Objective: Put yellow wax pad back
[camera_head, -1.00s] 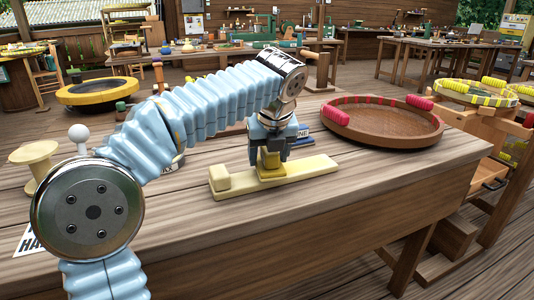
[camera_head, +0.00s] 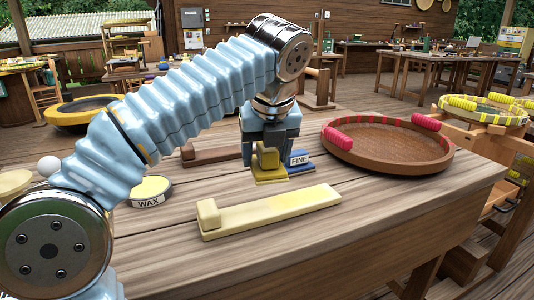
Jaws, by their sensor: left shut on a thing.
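My left gripper (camera_head: 268,148) is shut on the yellow wax pad (camera_head: 270,177), which has an upright grip and a flat yellow base. The pad is level, behind a long pale-yellow bar (camera_head: 270,212) with a raised block at its left end. The pad is beside a blue block labelled FINE (camera_head: 300,161). I cannot tell whether its base touches the tabletop. My right gripper is not in view.
A wide brown basket pan (camera_head: 390,145) with red grips stands on the table (camera_head: 390,212) at the right. The tabletop in front of the pale bar is clear.

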